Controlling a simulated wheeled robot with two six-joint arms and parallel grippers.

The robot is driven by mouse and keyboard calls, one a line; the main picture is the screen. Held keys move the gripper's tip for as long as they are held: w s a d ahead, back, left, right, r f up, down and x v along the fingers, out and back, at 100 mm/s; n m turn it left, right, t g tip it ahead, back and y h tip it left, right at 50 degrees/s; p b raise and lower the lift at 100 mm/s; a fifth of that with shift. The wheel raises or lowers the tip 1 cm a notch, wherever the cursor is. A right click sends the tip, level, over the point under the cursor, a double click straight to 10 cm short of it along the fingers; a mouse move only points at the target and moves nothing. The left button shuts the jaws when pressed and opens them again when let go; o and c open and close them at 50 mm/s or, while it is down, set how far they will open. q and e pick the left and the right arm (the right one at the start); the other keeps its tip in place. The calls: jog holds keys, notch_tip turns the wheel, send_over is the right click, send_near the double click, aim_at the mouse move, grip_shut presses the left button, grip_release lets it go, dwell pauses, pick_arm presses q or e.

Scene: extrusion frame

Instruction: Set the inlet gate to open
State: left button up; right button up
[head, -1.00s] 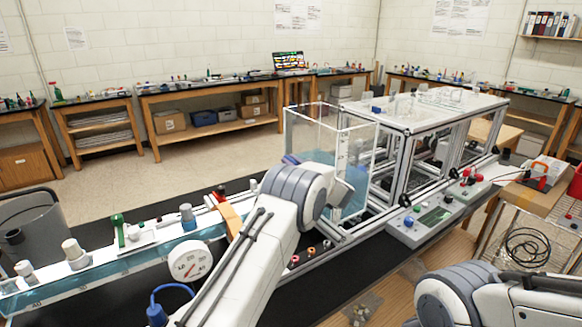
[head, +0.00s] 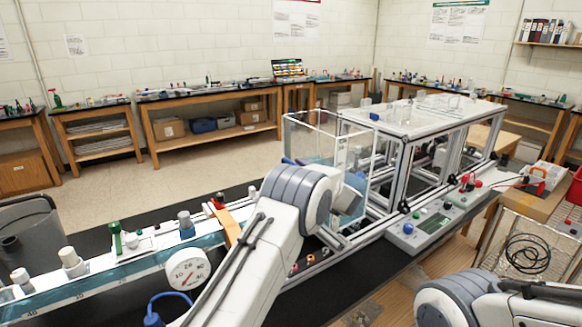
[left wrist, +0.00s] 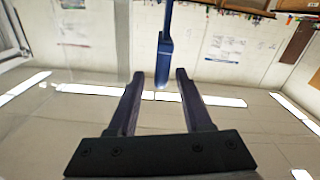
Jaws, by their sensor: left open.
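In the left wrist view, a blue upright bar (left wrist: 163,60) with a thicker end stands ahead of my left gripper (left wrist: 160,73). It lines up with the gap between the fingers. The fingers are apart and empty, and I cannot tell how far off the bar is. I cannot tell for certain whether this bar is the inlet gate's handle. In the head view, my left arm reaches over the bench to the clear tank (head: 300,135), and its wrist hides part of that tank. Small blue parts (head: 290,161) show at the tank's left side. My right gripper is out of view.
A long water channel (head: 110,275) with a round gauge (head: 188,268) and an orange piece (head: 228,226) lies left of my arm. A white-topped frame (head: 425,112) stands behind the tank. A control box (head: 430,225) sits at its right front.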

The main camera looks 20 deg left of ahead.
pick_arm(q)
jog(key=b+v, duration=0.2)
jog(key=v, duration=0.5)
jog(key=shift+s+d, duration=0.25)
jog(key=shift+d, duration=0.1)
